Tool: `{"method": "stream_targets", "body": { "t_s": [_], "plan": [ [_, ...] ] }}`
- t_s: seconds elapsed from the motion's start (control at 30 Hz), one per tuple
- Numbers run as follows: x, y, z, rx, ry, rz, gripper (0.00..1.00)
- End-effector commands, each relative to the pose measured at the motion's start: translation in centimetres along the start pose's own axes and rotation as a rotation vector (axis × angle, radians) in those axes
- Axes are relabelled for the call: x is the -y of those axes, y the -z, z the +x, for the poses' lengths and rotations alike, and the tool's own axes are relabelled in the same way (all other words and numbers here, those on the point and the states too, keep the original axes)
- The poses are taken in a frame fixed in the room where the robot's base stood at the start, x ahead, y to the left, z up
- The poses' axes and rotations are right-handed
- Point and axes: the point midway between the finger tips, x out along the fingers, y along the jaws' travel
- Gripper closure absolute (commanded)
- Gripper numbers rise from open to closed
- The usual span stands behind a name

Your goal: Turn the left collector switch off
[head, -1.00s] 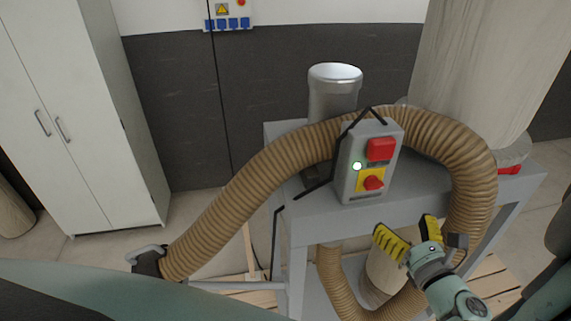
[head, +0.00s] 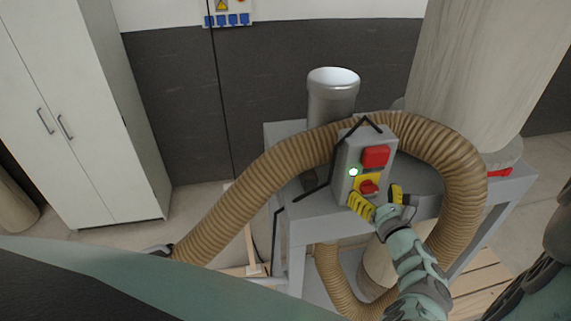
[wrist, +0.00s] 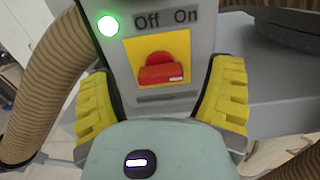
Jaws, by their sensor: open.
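The collector switch is a red rotary knob (head: 368,187) on a yellow plate, low on a grey control box (head: 348,160). In the wrist view the red knob (wrist: 161,70) lies crosswise, below the labels "Off" at left and "On" at right. A green lamp (wrist: 108,26) glows left of the labels; it also shows in the head view (head: 353,172). My gripper (head: 380,200) is open just in front of the knob. Its yellow fingers (wrist: 160,95) stand to the left and right of the yellow plate, with the knob between them, and no contact with the knob is visible.
A larger red button (head: 375,157) sits above the knob. A ribbed brown hose (head: 262,178) arches behind the box and down its right side. A grey metal stand (head: 303,230) carries the box. A white cabinet (head: 105,130) stands at the left.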

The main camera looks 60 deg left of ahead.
Motion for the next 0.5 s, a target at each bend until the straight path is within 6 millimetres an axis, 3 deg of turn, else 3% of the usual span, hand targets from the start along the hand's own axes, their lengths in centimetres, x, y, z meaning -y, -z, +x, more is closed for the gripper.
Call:
{"method": "stream_targets", "body": {
  "t_s": [0.2,0.5],
  "plan": [
    [-0.1,0.0,1.5,-0.001,-0.004,-0.001,0.2],
    [-0.2,0.1,1.9,-0.003,-0.005,-0.001,0.2]
  ]
}}
